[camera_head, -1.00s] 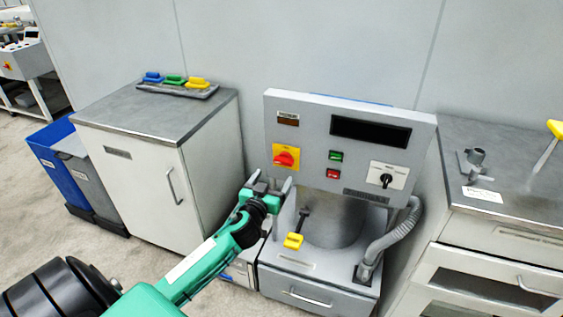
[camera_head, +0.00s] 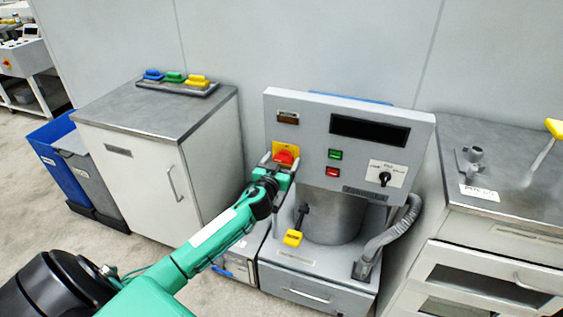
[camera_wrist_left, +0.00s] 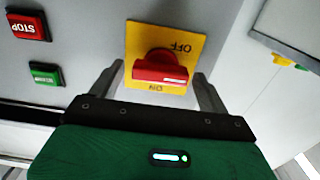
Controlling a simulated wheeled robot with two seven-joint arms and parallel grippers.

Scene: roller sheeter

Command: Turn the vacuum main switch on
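The main switch is a red rotary knob (camera_head: 285,157) on a yellow square plate on the front panel of the grey machine (camera_head: 318,103). In the left wrist view the knob (camera_wrist_left: 160,68) sits on its yellow plate (camera_wrist_left: 190,42), which carries the words OFF and ON, with the picture upside down. My left gripper (camera_head: 280,165) is at the panel, with its fingers spread on either side of the knob. In the left wrist view the left gripper (camera_wrist_left: 158,82) is open, and gaps show between fingers and knob. My right gripper is not in view.
A green button (camera_head: 335,154) and a red stop button (camera_head: 333,172) sit right of the switch. A black selector (camera_head: 385,177) is farther right. A yellow-handled lever (camera_head: 292,238) and a grey hose (camera_head: 385,240) are below. Cabinets flank the machine.

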